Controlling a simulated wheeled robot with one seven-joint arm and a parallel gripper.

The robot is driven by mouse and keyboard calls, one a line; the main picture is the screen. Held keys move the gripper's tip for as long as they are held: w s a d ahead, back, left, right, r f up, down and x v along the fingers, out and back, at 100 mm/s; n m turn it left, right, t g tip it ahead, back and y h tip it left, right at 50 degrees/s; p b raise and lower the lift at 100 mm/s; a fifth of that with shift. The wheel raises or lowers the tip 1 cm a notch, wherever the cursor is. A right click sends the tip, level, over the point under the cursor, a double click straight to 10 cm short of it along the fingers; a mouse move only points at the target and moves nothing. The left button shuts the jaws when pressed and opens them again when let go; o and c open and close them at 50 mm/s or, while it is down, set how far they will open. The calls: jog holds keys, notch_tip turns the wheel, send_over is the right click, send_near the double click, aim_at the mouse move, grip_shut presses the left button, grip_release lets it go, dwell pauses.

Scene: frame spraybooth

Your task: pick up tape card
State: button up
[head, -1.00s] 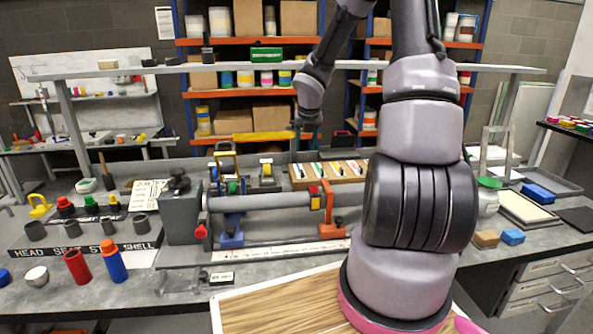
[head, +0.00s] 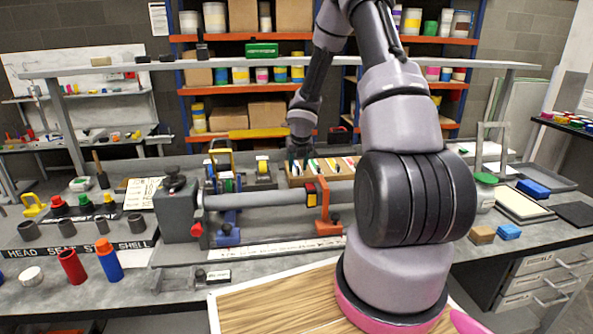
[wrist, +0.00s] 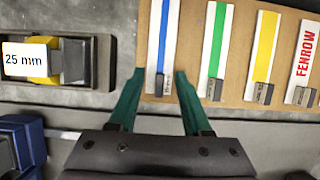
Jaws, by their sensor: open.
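Several tape cards lie side by side on a tan board (wrist: 245,85): white strips with a blue, green, yellow or red-lettered band. The blue-striped card (wrist: 165,40) is at the left end, with the green-striped card (wrist: 216,40), the yellow-striped card (wrist: 264,45) and the FENROW card (wrist: 303,55) to its right. My gripper (wrist: 160,76) is open and empty, its green fingertips on either side of the blue-striped card's near end. Whether they touch the board is unclear. In the head view my gripper (head: 299,158) is over the board's left end, hiding part of it.
A tape dispenser labelled 25 mm (wrist: 60,62) stands left of the board. In the head view, a grey tube (head: 265,197) in a clamp fixture runs in front of the board, with an orange stand (head: 327,222) at its right. Shelves stand behind the bench.

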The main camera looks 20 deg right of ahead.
grip_shut()
jog(key=shift+r, duration=0.1)
